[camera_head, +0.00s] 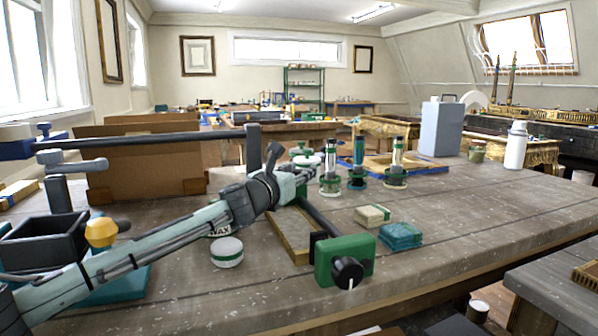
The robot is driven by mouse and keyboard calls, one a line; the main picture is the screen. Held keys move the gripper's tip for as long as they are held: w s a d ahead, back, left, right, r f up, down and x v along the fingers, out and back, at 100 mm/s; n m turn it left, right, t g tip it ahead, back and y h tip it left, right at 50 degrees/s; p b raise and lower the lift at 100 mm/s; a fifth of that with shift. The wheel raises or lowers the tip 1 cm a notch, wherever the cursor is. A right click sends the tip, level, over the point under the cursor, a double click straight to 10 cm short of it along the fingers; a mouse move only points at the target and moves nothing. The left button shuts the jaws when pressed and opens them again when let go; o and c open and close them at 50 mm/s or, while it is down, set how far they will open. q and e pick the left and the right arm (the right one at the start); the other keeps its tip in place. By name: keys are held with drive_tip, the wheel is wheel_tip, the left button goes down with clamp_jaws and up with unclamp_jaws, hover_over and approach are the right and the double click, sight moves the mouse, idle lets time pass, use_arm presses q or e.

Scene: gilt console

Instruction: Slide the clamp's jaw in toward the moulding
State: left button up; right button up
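A clamp with a green jaw block (333,262) and a black knob stands at the front of the bench. Its dark bar (318,218) runs back from the block toward my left gripper. A flat wooden strip, apparently the moulding (291,238), lies on the bench left of the bar and runs back under my arm. My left arm reaches in from the lower left. My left gripper (301,180) is near the far end of the dark bar; its fingertips are small and unclear, so I cannot tell whether they touch it. The clamp's far end is hidden. My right gripper is out of view.
A white tin (227,252) is left of the moulding. A cream block (372,215) and teal pads (400,236) lie to the right. Green-based bottles (331,170) stand behind. A long dark bar (150,140) spans the left side. The bench's right side (490,205) is largely clear.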

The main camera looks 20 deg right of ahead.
use_arm(q)
clamp_jaws()
drive_tip(key=shift+s, duration=0.7)
drive_tip(key=shift+o, duration=1.7)
unclamp_jaws()
drive_tip(key=v, duration=1.1)
drive_tip(key=shift+s+a, duration=0.35)
